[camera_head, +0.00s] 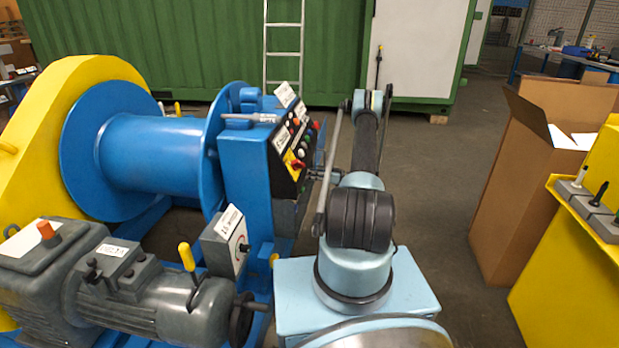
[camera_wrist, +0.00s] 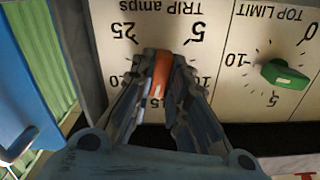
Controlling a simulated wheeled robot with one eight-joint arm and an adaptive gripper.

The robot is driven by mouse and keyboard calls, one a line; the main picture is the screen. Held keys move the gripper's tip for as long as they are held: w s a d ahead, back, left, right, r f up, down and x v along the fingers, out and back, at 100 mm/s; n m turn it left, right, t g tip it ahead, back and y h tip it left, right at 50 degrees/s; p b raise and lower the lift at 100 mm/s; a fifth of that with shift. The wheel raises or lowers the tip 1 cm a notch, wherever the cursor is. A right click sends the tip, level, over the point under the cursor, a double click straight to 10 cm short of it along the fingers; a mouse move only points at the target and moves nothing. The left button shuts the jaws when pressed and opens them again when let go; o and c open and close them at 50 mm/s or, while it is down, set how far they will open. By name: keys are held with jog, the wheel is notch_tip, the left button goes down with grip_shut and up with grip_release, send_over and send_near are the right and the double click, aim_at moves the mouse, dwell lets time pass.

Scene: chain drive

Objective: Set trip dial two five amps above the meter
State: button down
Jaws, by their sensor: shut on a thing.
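The trip dial is an orange knob (camera_wrist: 161,72) on a pale plate marked "TRIP amps" (camera_wrist: 140,8), which appears upside down in the wrist view. The 25 mark is at its upper left, 5 at its upper right, 20 and 10 at the sides, and 15 below. My gripper (camera_wrist: 162,80) is shut on the knob, with a finger on each side. I cannot tell which mark the knob points at. In the head view, my gripper (camera_head: 326,175) reaches the control panel (camera_head: 292,145), but the grip is hard to make out. I cannot identify the meter.
A green "TOP LIMIT" knob (camera_wrist: 285,75) sits right beside the trip dial in the wrist view. The blue winch drum (camera_head: 150,152) is left of the panel. A cardboard box (camera_head: 535,165) and a yellow stand (camera_head: 575,255) are at right. Open floor lies between.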

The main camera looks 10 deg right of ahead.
jog(key=shift+f+n, duration=0.1)
jog(key=shift+n, duration=1)
jog(key=c, duration=1.6)
grip_release()
jog(key=shift+o, duration=0.2)
jog(key=v, duration=1.2)
